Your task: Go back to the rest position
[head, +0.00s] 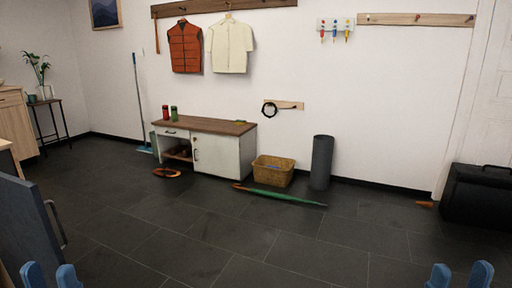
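My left gripper (50,275) shows at the bottom left edge of the head view. Its two blue fingers stand apart with nothing between them. My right gripper (459,276) shows at the bottom right edge. Its two blue fingers are also apart and empty. Both are over the dark floor and touch nothing that I can see. The rest of both arms is outside the view.
A white bench cabinet (223,153) stands at the far wall. A wicker basket (273,171), a green umbrella (283,196) and a grey cylinder (321,163) are right of it. A black case (478,197) stands at right. A grey door (32,228) is near left. The middle floor is clear.

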